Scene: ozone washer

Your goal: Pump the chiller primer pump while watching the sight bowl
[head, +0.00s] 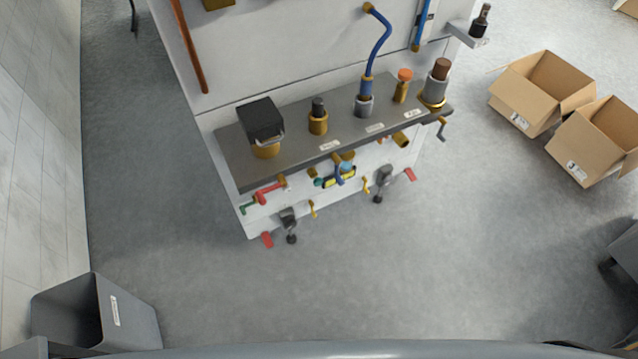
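Neither of my grippers is in view. A dark grey shelf (290,148) on the front of a white cabinet (290,45) carries several fittings. From left to right they are a black block on a brass base (262,124), a brass fitting with a black knob (318,117), a grey fitting with a blue hose (366,98), a brass post with an orange cap (402,84) and a grey cylinder with a brown top (438,82). Small white labels on the shelf front are too small to read. I cannot tell which fitting is the primer pump or the sight bowl.
Below the shelf, the cabinet front holds small red, yellow, blue and black valves and handles (338,175). Two open cardboard boxes (540,90) (600,140) stand on the floor at right. A grey bin (125,315) stands at lower left by the wall. The floor before the cabinet is clear.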

